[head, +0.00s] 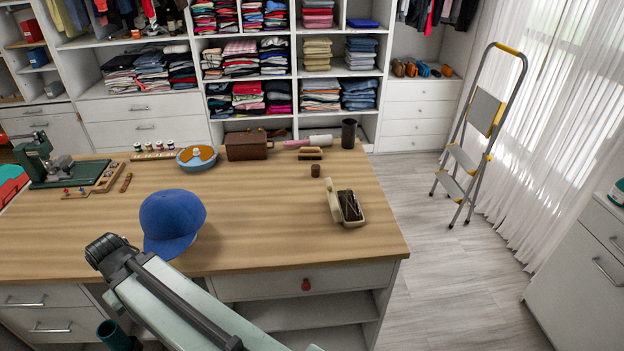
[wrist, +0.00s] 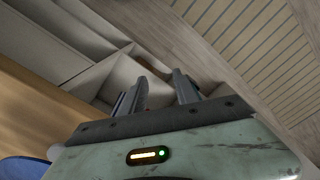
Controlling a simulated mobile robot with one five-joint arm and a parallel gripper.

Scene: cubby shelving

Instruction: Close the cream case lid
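The cream case (head: 354,222) sits on the right part of the wooden tabletop, in the head view. Its lid (head: 333,202) stands raised along the left side, and the dark inside of the case shows. My gripper (wrist: 158,88) shows in the wrist view with its two fingers apart and nothing seen between them. It is away from the case, which I cannot make out in the wrist view. My arm reaches up from the bottom of the head view, left of the case; the fingers cannot be made out there.
A blue cap (head: 172,222) lies on the tabletop (head: 270,215) near my arm. A small brown cylinder (head: 315,170) and a brush (head: 309,153) stand behind the case. A brown box (head: 248,146) and a dark cup (head: 349,134) line the back edge. Tabletop between cap and case is clear.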

